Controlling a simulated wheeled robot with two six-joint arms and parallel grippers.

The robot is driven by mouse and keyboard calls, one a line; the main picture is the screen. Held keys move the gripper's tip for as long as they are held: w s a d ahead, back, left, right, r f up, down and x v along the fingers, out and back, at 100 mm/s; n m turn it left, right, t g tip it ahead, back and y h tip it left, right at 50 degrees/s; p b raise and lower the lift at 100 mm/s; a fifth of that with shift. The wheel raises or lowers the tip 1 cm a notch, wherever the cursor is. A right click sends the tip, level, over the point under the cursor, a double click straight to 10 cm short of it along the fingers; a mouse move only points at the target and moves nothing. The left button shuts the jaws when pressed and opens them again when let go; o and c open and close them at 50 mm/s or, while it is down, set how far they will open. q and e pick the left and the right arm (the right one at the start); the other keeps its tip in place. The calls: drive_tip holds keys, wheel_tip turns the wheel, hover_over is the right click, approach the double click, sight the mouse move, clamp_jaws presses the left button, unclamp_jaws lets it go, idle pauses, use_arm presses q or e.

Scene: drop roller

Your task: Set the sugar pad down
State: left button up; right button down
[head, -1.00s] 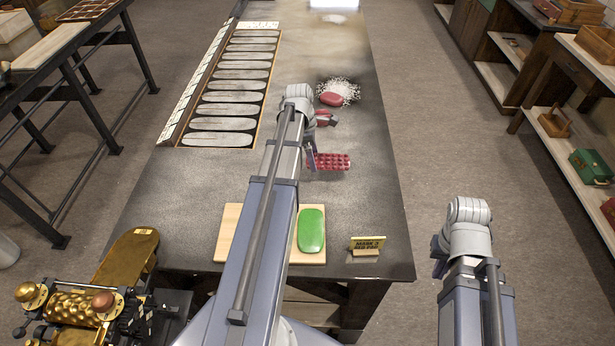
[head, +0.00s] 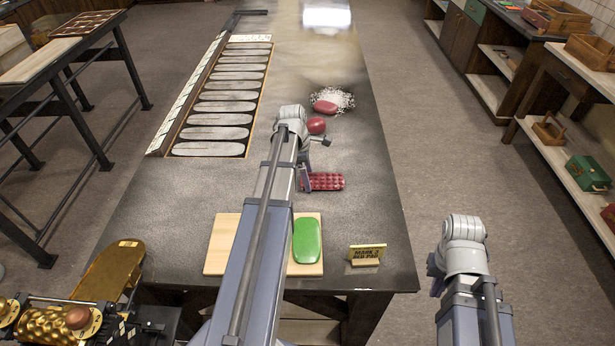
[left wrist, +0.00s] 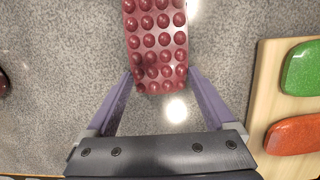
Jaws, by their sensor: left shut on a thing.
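The studded dark-red sugar pad (head: 327,181) lies flat at or just above the bench top; I cannot tell if it touches. My left gripper (head: 306,180) is shut on its near end. In the left wrist view the pad (left wrist: 157,35) sits lengthwise between the fingertips of the left gripper (left wrist: 160,76), one on each side, and its far end is cut off by the frame. My right gripper (head: 437,281) hangs off to the right of the bench, mostly hidden behind its own wrist.
A wooden board (head: 222,243) holds a green pad (head: 306,241) and an orange pad (left wrist: 295,135). A small sign (head: 367,254) stands beside it. Beyond the held pad are a round red object (head: 316,126) and a smooth red pad (head: 325,107) on white grains. The bench right of the held pad is clear.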

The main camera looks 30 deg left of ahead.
use_arm(q)
drive_tip(key=shift+f, duration=0.2)
drive_tip(key=o, duration=1.4)
drive_tip(key=shift+o, duration=0.2)
drive_tip(key=shift+r, duration=0.1)
wheel_tip(320, 180, up, 12)
drive_tip(key=s+a+p, duration=0.1)
drive_tip(key=p, duration=1.1)
drive_tip(key=shift+a, duration=0.4)
drive_tip(key=shift+s, duration=0.1)
